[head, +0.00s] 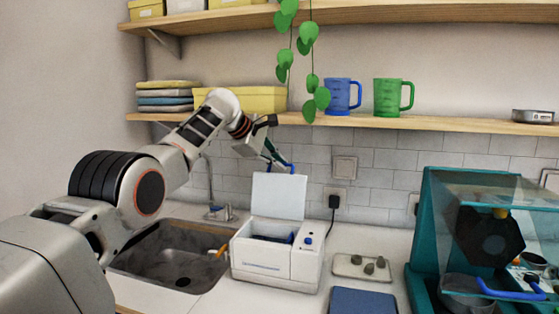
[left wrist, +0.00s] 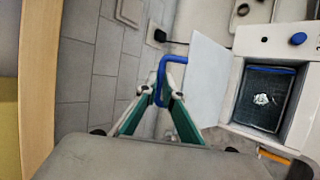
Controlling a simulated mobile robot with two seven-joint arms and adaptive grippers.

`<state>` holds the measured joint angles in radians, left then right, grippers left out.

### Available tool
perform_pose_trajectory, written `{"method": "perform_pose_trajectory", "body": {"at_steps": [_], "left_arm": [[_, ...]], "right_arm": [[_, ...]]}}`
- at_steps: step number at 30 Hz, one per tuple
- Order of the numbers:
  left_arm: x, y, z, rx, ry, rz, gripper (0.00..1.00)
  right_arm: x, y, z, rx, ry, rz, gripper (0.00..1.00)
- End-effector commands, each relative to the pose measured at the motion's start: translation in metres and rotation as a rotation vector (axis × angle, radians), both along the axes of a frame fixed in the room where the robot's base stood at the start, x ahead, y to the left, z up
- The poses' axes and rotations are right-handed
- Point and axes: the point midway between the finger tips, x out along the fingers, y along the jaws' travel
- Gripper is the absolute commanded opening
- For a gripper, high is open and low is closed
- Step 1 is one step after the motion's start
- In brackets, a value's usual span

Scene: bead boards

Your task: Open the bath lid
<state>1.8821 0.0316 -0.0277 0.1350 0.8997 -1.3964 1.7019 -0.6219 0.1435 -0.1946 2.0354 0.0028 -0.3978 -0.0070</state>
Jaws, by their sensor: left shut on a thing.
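The bath (head: 275,268) is a white box on the counter beside the sink. Its white lid (head: 279,196) stands raised, roughly upright, at the back of the box; it also shows in the left wrist view (left wrist: 206,72). The bath's inside is exposed, with a dark mesh-like basket (left wrist: 268,85) and a small pale thing in it. My left gripper (head: 284,168) is above the lid's top edge. In the left wrist view its fingers (left wrist: 164,94) are shut on the lid's blue handle (left wrist: 178,60). My right gripper is out of view.
A sink (head: 170,262) lies left of the bath. A tray with stones (head: 345,273) and a blue pad (head: 362,300) lie to the right. A teal machine (head: 437,235) stands farther right. The shelf (head: 440,124) with mugs and a hanging plant (head: 312,85) are close above.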

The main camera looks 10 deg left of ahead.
Motion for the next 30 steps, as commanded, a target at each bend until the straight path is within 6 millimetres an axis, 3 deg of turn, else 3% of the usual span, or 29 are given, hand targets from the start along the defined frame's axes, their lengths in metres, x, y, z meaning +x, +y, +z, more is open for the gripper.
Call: {"method": "perform_pose_trajectory", "body": {"at_steps": [1,16,17,30], "left_arm": [[0.0004,0.0003,0.0199,-0.014,-0.025,0.008,0.00],[-0.0021,0.0018,0.0173,-0.009,-0.009,0.009,0.00],[-0.0022,0.0019,0.0172,-0.008,-0.009,0.009,0.14],[-0.0014,0.0009,0.0134,-0.007,-0.008,0.007,0.14]], "right_arm": [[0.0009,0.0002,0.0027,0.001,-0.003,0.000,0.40],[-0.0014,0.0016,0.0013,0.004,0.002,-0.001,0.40],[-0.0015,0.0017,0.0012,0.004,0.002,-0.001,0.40],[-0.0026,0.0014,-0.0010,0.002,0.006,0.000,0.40]]}}
